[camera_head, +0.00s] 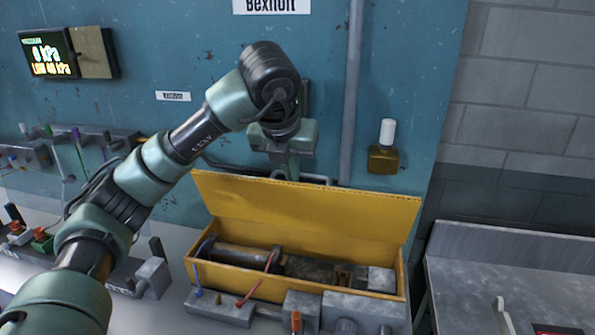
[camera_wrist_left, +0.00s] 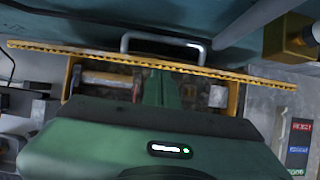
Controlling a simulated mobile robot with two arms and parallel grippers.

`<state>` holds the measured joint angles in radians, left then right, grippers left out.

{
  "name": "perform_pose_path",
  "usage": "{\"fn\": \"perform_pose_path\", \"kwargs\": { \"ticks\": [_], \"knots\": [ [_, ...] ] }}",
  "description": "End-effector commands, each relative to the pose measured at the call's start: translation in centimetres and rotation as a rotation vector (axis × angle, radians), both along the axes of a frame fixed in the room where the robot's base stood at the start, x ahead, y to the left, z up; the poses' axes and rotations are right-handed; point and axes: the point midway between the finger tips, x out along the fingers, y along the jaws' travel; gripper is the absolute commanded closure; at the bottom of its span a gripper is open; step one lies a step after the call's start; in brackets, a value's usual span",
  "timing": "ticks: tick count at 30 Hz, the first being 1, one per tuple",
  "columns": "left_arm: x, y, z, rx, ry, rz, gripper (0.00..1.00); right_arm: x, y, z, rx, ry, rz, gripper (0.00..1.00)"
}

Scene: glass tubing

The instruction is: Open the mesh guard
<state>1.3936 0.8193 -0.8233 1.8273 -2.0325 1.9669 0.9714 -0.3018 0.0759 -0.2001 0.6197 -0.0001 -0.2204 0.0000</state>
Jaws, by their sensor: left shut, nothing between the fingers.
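The yellow mesh guard (camera_head: 300,218) stands raised along the back of a yellow trough (camera_head: 240,279), leaning back, with the trough's inside exposed. In the left wrist view the guard (camera_wrist_left: 215,71) is seen nearly edge-on as a thin strip. A grey bar handle (camera_head: 318,179) shows just behind the guard's top edge; it also shows in the left wrist view (camera_wrist_left: 160,37). My left gripper (camera_head: 293,175) points down at the guard's top edge, near the handle, shut and empty. Whether it touches the guard I cannot tell. My right gripper is not in view.
A dark cylinder and blocks (camera_head: 318,268) lie in the trough. Fittings (camera_head: 350,312) with small levers stand in front. A brass block with a white knob (camera_head: 384,157) is on the blue wall at right. A grey bench (camera_head: 470,285) lies further right.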

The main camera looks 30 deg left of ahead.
Motion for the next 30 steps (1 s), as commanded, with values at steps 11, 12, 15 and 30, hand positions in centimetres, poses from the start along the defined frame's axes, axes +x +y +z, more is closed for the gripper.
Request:
{"fn": "perform_pose_path", "kwargs": {
  "ticks": [11, 12, 15, 30],
  "knots": [
    [4.2, 1.0, -2.9, -0.001, 0.001, 0.0, 1.0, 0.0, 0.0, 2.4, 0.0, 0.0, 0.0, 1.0],
    [4.5, 1.1, -3.0, 0.0, 0.0, 0.0, 1.0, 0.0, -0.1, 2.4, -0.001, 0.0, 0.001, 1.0],
    [4.8, 1.2, -3.2, 0.0, -0.001, -0.001, 1.0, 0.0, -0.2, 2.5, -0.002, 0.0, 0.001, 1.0],
    [6.6, 1.6, -3.0, -0.001, -0.001, 0.0, 1.0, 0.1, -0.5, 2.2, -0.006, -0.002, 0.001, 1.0]
  ]
}}
